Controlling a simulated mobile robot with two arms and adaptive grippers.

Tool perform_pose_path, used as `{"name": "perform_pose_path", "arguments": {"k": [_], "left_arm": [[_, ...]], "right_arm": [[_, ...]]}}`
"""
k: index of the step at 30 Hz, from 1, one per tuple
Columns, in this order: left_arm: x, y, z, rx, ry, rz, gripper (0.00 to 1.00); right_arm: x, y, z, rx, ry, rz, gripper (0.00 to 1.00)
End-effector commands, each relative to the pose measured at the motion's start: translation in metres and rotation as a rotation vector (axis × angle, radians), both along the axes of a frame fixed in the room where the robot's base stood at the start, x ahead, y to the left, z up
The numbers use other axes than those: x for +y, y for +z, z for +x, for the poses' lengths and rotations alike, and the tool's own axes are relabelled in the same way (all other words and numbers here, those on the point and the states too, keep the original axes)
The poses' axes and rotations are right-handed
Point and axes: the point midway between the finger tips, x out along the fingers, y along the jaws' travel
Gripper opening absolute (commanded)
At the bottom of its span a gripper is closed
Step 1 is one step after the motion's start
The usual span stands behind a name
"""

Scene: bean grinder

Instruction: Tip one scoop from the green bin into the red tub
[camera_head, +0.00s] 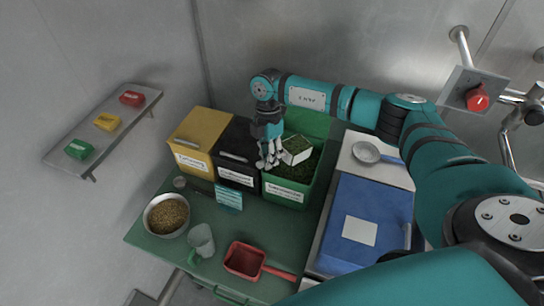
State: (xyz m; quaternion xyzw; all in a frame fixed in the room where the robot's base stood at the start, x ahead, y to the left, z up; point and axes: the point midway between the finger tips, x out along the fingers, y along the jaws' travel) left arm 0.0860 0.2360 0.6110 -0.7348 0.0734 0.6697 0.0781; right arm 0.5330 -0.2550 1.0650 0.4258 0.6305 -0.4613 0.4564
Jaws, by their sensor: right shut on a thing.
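The green bin (284,192) stands open at the right end of a row of three bins, with dark green contents inside. My right gripper (270,160) is over the bin's left side, pointing down. It is shut on a pale scoop (297,156), whose square top shows green material in it. The scoop is at the bin's mouth; I cannot tell whether it touches the contents. The fingers hide its handle. A red square tub (245,260) with a long handle toward the right sits near the table's front edge. My left gripper is not in view.
A yellow bin (192,158) and a black bin (235,178) stand left of the green one. A wall shelf (92,138) holds small colored blocks.

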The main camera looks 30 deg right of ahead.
Motion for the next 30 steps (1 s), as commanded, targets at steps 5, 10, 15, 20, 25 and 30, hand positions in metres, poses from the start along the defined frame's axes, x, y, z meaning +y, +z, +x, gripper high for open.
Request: {"name": "perform_pose_path", "arguments": {"k": [5, 10, 15, 20, 25, 30], "left_arm": [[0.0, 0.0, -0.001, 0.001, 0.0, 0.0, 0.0], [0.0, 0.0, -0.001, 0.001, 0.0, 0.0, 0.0], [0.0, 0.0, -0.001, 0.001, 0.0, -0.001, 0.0], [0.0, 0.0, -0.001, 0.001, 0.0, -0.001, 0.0], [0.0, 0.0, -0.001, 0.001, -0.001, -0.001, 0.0], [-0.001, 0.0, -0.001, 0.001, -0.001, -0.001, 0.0]], "right_arm": [[0.011, 0.012, -0.006, -0.009, 0.003, -0.047, 0.0], [0.02, 0.022, -0.013, -0.02, 0.002, -0.088, 0.0], [0.029, 0.03, -0.019, -0.025, 0.002, -0.123, 0.0], [0.034, 0.035, -0.023, -0.028, 0.001, -0.147, 0.0], [0.036, 0.037, -0.024, -0.031, -0.001, -0.157, 0.0], [0.036, 0.037, -0.024, -0.031, -0.001, -0.158, 0.0]]}}
